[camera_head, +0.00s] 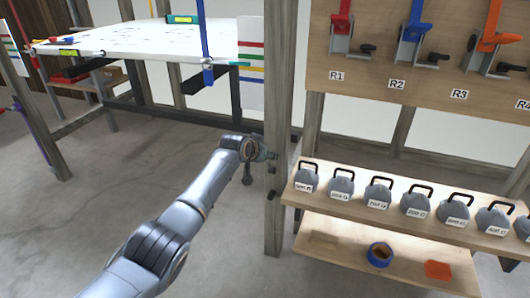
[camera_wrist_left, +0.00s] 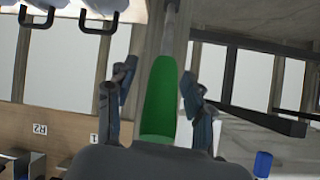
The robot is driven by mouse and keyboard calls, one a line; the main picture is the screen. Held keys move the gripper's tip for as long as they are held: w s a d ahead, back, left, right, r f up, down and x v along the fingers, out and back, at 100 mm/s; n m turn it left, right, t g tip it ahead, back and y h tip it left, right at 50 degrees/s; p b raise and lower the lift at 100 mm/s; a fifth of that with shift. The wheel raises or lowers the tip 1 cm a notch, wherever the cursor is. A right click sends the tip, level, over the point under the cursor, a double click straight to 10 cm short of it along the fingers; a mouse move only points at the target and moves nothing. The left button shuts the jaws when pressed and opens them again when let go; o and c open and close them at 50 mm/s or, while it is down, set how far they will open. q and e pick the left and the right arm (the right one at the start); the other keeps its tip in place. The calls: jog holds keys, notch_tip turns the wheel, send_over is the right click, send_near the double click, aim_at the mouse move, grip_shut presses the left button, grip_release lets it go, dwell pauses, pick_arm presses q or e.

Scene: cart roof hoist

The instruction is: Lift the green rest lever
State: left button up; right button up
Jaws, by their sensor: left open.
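The green rest lever (camera_wrist_left: 160,95) shows in the left wrist view as a long green grip on a grey shaft, in front of the wooden post (camera_wrist_left: 147,30). My left gripper (camera_wrist_left: 158,85) is open, with one finger on each side of the green grip. Gaps show between the fingers and the grip in this view. In the head view my left gripper (camera_head: 272,165) is at the wooden post (camera_head: 277,110). The green lever cannot be made out there. My right gripper is not in view.
A shelf (camera_head: 455,238) with several labelled grey weights stands right of the post. Above it a board (camera_head: 345,95) carries red, blue and orange levers. A white-topped table (camera_head: 140,40) stands back left. The floor (camera_head: 120,165) between is clear.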

pick_arm(q)
jog(key=v, duration=1.2)
